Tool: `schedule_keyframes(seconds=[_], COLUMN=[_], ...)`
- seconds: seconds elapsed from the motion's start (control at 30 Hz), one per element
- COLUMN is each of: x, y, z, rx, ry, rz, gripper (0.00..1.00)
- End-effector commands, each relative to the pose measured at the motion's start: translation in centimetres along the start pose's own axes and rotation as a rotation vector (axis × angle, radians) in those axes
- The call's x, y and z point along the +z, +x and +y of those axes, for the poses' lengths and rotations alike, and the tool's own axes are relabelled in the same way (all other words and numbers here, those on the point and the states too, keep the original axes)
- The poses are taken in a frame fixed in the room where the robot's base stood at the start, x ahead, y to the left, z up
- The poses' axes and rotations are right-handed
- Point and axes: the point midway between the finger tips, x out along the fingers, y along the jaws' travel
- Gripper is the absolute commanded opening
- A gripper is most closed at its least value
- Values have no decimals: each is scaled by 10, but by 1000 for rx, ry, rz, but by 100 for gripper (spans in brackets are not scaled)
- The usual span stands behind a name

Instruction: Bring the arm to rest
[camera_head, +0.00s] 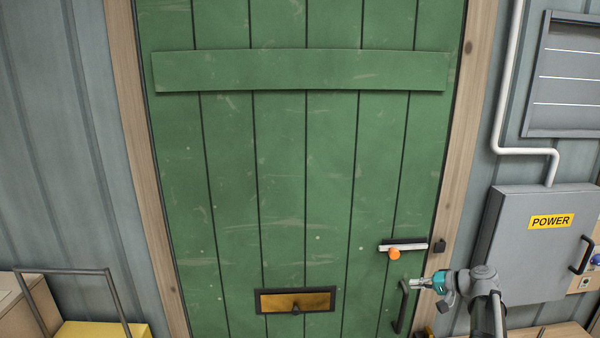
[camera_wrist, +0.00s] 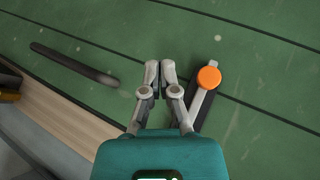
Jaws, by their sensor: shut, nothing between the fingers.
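My gripper (camera_head: 416,284) is at the lower right in the head view, in front of the green door (camera_head: 280,180), beside its black pull handle (camera_head: 402,306). In the wrist view my gripper (camera_wrist: 160,72) has its two fingertips together, with nothing between them. There the black handle (camera_wrist: 75,64) is to its left. The latch with an orange knob (camera_wrist: 208,77) is to its right, and the right finger partly overlaps the latch bar. In the head view the orange knob (camera_head: 394,253) sits on the latch above my gripper. I cannot tell whether my fingers touch the door.
A grey power box (camera_head: 535,255) with a black handle stands right of the door, close to my arm. The wooden door frame (camera_head: 463,150) runs between them. A brass mail slot (camera_head: 295,301) is low on the door. A yellow-topped cart (camera_head: 95,329) stands at the lower left.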

Motion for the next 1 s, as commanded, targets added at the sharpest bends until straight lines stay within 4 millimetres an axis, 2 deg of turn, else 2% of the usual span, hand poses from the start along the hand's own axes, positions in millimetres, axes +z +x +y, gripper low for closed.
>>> schedule_keyframes(seconds=[0.03,0.1,0.23,0.4,0.6,0.8,1.0], x=[21,42,80,129,182,227,254], y=[18,37,67,96,116,124,123], z=[7,14,29,48,72,93,105], rx=[46,117,249,422,628,831,984], ry=[-13,-30,-66,-124,-205,-296,-373], rz=[-35,-79,-154,-243,-327,-389,-417], gripper=[0,0,0,0,0,0,0])
